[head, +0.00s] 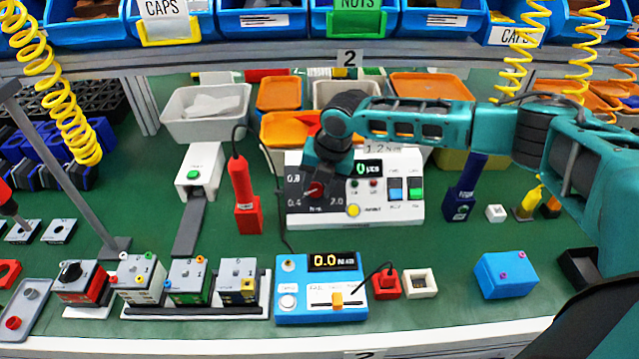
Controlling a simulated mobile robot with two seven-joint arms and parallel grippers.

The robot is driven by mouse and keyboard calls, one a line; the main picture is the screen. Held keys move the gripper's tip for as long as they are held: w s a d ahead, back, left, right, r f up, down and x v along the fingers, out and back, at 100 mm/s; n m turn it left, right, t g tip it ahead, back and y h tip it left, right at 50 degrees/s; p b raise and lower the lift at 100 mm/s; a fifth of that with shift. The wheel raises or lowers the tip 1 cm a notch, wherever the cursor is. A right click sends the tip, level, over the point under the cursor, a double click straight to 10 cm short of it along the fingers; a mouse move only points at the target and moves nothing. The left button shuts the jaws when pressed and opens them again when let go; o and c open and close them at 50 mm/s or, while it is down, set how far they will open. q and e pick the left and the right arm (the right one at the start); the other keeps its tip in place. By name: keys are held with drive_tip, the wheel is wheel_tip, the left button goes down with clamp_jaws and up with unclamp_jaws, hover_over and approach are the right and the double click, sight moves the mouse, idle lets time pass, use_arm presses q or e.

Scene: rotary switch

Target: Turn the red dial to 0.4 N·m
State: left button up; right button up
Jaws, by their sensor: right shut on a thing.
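The red dial (314,189) is on the left part of the sloped front of a white control box (385,212). My left gripper is not in view.
A blue meter (320,262) reading 0.0 stands in front of the box. A red handheld tool (244,195) stands to its left. White bins (206,110) and orange bins stand behind. A blue block (505,274) sits at front right, with bare green table around it.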

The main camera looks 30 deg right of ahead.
drive_tip(key=shift+w+a+n+g+h, duration=0.1)
drive_tip(key=shift+a+n+g+h, duration=0.15)
drive_tip(key=shift+n+h, duration=0.5)
drive_tip(key=shift+n, duration=0.25)
drive_tip(key=o, duration=0.8)
drive_tip(key=shift+c, duration=0.2)
drive_tip(key=shift+d, duration=0.1)
wheel_tip(320, 180, up, 13)
drive_tip(key=s, duration=0.2)
drive_tip(key=shift+f, duration=0.15)
